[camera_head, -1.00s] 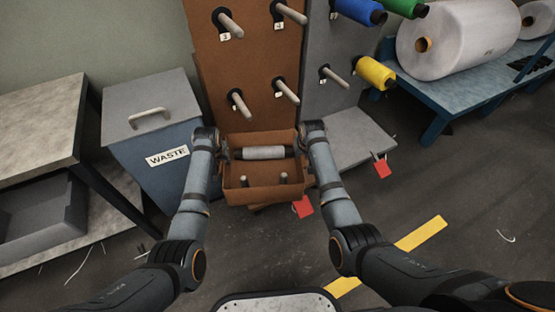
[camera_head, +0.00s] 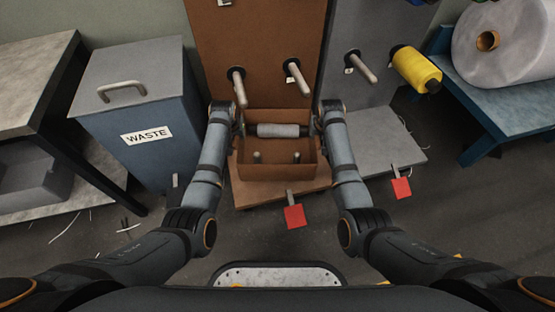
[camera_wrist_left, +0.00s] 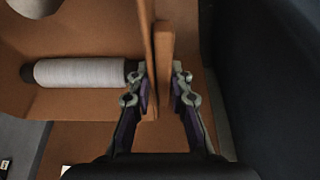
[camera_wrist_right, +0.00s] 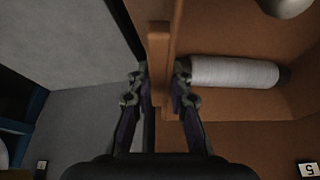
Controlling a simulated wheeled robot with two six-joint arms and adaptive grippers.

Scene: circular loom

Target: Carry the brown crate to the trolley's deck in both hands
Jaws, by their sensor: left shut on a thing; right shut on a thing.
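The brown crate (camera_head: 277,171) is an open box in front of the brown peg panel. It holds a white-wound spool (camera_head: 278,130) lying across it and two short upright pegs. My left gripper (camera_head: 238,122) is shut on its left wall, which shows in the left wrist view (camera_wrist_left: 165,50). My right gripper (camera_head: 319,120) is shut on its right wall, which shows in the right wrist view (camera_wrist_right: 158,50). The crate looks about level above a low brown deck (camera_head: 255,196) at the panel's foot. I cannot tell whether it touches the deck.
Pegs stick out of the brown panel (camera_head: 265,45) just beyond the crate. A grey deck (camera_head: 390,150) lies to the right. Red tabs (camera_head: 294,216) stick out in front of both decks. A blue waste bin (camera_head: 140,110) stands left, a blue roll table (camera_head: 505,105) right.

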